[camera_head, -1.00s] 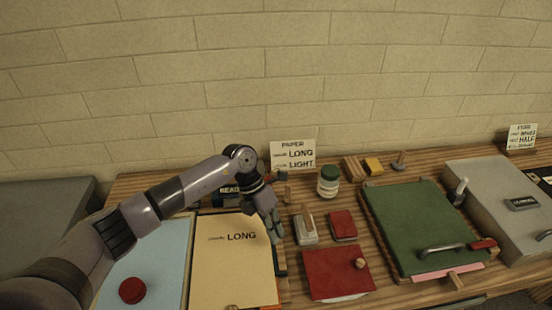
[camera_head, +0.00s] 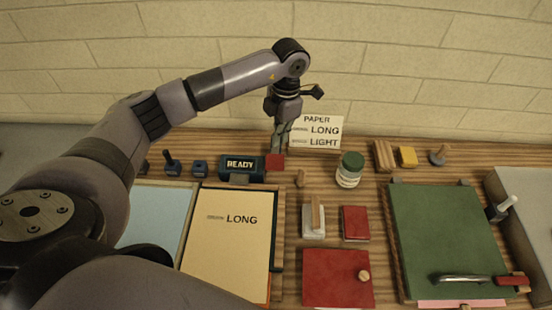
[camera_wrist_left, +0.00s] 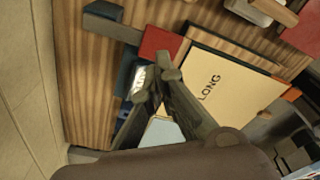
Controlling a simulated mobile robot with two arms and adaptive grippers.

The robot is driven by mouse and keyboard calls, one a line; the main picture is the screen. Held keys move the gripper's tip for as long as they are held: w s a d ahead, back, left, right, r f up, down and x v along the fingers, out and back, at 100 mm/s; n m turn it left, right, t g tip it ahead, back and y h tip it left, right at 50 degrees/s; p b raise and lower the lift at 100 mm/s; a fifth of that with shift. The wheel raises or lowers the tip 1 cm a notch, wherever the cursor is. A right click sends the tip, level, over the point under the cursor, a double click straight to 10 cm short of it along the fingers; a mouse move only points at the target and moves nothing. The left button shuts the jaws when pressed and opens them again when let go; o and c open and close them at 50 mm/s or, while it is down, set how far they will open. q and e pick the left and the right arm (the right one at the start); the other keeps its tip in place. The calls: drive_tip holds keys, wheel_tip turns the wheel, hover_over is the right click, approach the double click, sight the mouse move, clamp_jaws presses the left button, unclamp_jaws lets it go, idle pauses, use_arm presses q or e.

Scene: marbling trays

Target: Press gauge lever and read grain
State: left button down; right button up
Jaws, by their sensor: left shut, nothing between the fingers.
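The gauge (camera_head: 239,163) is a dark box whose screen reads "READY". It stands at the back of the table. Its red lever end (camera_head: 275,162) is at the right of the box. My left gripper (camera_head: 276,150) is shut and empty, pointing down with its fingertips at or just above the red lever; I cannot tell whether they touch. In the left wrist view the fingertips (camera_wrist_left: 154,68) lie close to the red lever end (camera_wrist_left: 160,42), and the gauge is partly hidden behind the fingers. A tan sheet (camera_head: 230,245) marked "LONG" lies in front of the gauge. My right gripper is not in view.
A card (camera_head: 318,131) reading "PAPER LONG LIGHT" stands behind my gripper. A green-lidded jar (camera_head: 349,170) is to the right. Red pads (camera_head: 338,278) and a green board (camera_head: 440,235) with a handle lie further forward and right. Small dark knobs (camera_head: 172,162) stand left of the gauge.

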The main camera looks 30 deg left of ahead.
sight(277, 161)
use_arm(q)
drive_tip(key=shift+w+f+b, duration=0.15)
drive_tip(key=shift+f+b, duration=0.15)
drive_tip(key=shift+f, duration=0.35)
drive_tip(key=f+b, duration=0.1)
drive_tip(key=f, duration=0.2)
drive_tip(key=f+b, duration=0.1)
drive_tip(key=shift+s+a+f+b, duration=0.1)
drive_tip(key=shift+s+f+b, duration=0.2)
drive_tip(key=shift+f, duration=0.7)
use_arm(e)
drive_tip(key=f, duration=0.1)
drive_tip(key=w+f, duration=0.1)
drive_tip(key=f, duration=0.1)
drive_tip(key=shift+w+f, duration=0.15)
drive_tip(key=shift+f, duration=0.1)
